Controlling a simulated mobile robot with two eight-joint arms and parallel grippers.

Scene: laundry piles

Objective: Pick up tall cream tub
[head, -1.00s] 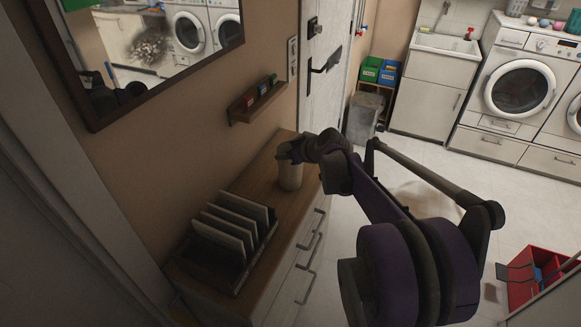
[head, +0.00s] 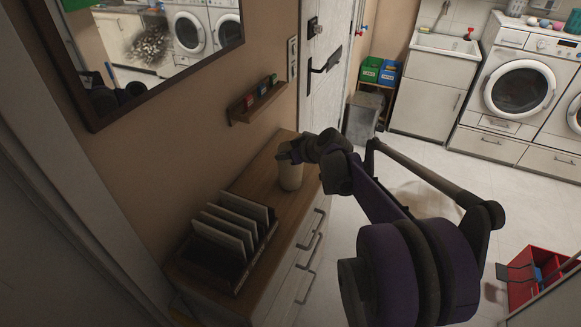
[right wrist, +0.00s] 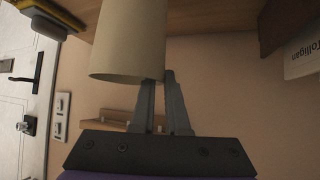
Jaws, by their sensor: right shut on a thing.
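The tall cream tub (head: 290,176) stands upright on the wooden top of the drawer cabinet (head: 262,180), near its far end. My right gripper (head: 290,153) reaches down to the tub's upper rim and is shut on it. In the right wrist view the tub (right wrist: 130,40) appears upside down with its rim towards the gripper. The right gripper's fingers (right wrist: 163,85) are close together at the rim, one finger partly hidden by the tub wall. My left gripper is not in view.
A dark rack with upright panels (head: 233,235) stands nearer on the cabinet top. A small wall shelf (head: 257,102) with little items hangs above, and a mirror (head: 165,40) is on the wall. A red box (head: 523,285) sits on the floor at right.

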